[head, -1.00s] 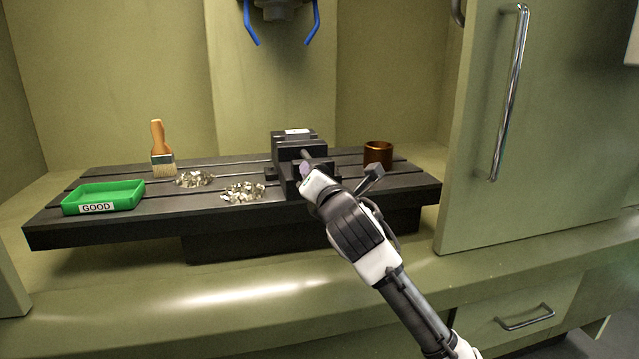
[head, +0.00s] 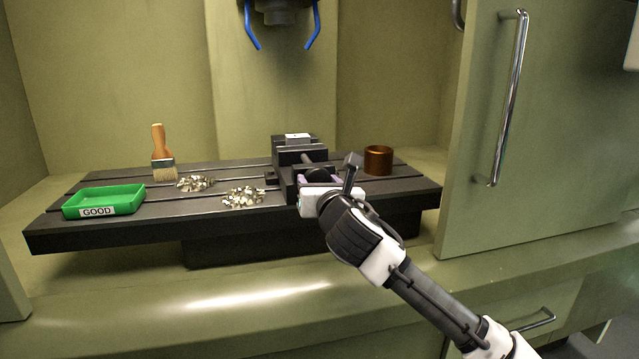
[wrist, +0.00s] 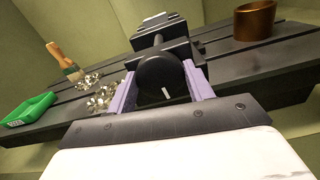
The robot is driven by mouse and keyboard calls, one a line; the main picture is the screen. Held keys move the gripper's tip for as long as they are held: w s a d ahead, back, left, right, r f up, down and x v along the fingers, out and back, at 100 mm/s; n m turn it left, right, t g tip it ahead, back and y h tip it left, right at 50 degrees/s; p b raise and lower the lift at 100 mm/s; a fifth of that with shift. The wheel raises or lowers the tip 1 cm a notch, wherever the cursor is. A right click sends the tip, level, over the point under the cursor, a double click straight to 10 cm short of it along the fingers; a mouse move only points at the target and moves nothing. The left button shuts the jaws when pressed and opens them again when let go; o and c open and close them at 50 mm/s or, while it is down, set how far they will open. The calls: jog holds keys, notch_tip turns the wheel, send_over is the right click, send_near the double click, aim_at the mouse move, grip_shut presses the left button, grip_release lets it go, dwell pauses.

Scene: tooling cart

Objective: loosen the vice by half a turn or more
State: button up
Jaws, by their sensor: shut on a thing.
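The black vice (head: 293,155) stands on the slotted table, with a small pale block (head: 297,137) at its top. Its round black knob (wrist: 160,76) faces the wrist camera and carries a short white mark near its lower edge. My gripper (wrist: 158,86) has one purple finger on each side of the knob and is shut on it. In the head view my gripper (head: 318,179) is at the front of the vice, and the knob (head: 317,175) shows partly above the fingers. The white wrist body hides the lower front of the vice.
A brown cup (head: 378,160) stands close to the right of my wrist. Metal chips (head: 243,197) lie left of the vice. A brush (head: 162,160) and a green tray marked GOOD (head: 104,200) are farther left. A cabinet door (head: 560,130) bounds the right side.

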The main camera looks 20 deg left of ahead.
dwell(0.3)
jog(key=o, duration=1)
jog(key=shift+c, duration=0.2)
jog(key=v, duration=1.4)
jog(key=shift+b, duration=0.4)
jog(key=shift+w, duration=0.1)
